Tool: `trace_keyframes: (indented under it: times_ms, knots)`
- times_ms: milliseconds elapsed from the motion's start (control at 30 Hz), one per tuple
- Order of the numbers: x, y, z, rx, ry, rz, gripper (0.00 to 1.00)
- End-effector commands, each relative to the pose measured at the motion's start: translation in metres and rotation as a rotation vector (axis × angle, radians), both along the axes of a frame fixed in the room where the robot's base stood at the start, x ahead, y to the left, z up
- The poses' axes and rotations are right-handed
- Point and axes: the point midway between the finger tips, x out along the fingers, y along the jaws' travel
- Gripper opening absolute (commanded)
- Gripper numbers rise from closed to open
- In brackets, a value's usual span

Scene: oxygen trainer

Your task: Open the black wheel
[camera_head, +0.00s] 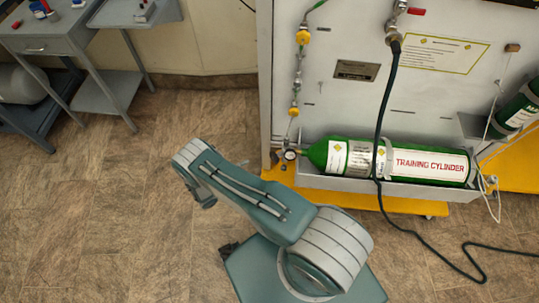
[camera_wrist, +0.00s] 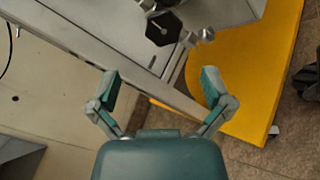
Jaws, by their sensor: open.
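A black faceted wheel (camera_wrist: 163,28) shows at the top middle of the wrist view, with metal fittings beside it. My gripper (camera_wrist: 159,75) is open and empty, its two fingers wide apart below the wheel in that view. The wheel lies beyond the fingertips, and nothing touches it. In the head view, a green training cylinder (camera_head: 430,166) lies on its side in a grey trough, with a gauge (camera_head: 290,155) at its left end. I cannot make out the black wheel clearly there. My gripper's fingers are not clear in the head view.
A grey panel (camera_head: 350,105) stands above the trough on a yellow base (camera_head: 330,194). A black hose (camera_head: 385,100) hangs in front of the cylinder and trails over the floor. A grey table (camera_head: 45,42) stands at upper left. The tiled floor (camera_head: 90,215) at left is clear.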

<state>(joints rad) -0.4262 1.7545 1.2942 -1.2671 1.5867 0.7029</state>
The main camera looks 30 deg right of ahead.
Motion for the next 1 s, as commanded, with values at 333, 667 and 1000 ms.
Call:
trace_keyframes:
  times_ms: [333, 667, 1000]
  knots:
    - [-0.001, -0.031, -0.008, -0.013, 0.004, 0.012, 1.00]
    - [0.007, -0.088, -0.008, -0.013, 0.004, 0.013, 1.00]
    - [0.011, -0.108, -0.007, -0.013, 0.003, 0.018, 1.00]
